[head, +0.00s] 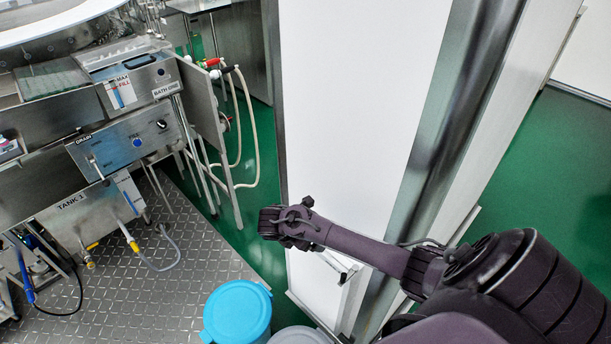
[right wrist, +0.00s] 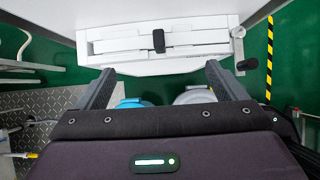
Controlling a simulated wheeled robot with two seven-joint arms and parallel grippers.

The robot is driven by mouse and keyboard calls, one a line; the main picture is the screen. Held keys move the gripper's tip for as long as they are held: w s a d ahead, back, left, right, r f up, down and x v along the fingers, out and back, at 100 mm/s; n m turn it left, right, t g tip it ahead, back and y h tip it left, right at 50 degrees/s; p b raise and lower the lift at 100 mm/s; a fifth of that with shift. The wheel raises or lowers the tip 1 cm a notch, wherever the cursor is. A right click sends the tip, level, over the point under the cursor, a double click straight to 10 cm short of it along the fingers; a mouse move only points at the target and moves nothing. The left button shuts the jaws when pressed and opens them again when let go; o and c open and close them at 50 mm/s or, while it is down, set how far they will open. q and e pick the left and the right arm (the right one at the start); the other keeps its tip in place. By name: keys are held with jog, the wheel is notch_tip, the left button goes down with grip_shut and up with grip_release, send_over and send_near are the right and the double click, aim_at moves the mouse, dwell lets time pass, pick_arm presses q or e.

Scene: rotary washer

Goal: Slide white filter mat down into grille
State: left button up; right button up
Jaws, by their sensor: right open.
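A white slatted grille unit (right wrist: 125,45) is at the top middle of the right wrist view, with a small black piece (right wrist: 158,40) at its centre. I cannot tell the white filter mat apart from the white parts of this unit. My right gripper (right wrist: 161,68) is open, with its two dark fingers apart and pointing toward the unit's lower edge. My left gripper is not in view.
A blue-lidded bin (head: 238,312) and a grey-lidded bin (head: 298,336) stand below my right wrist. The steel washer tank (head: 120,145) with hoses stands at the left on a metal plate floor (head: 150,290). A dark knob (right wrist: 249,63) sits right of the grille unit.

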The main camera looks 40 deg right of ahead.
jog(key=shift+b+x, duration=4.15)
jog(key=shift+x, duration=0.8)
jog(key=shift+d+r, duration=0.1)
jog(key=shift+d, duration=0.1)
grip_shut()
jog(key=shift+w+r, duration=0.1)
jog(key=shift+r, duration=0.05)
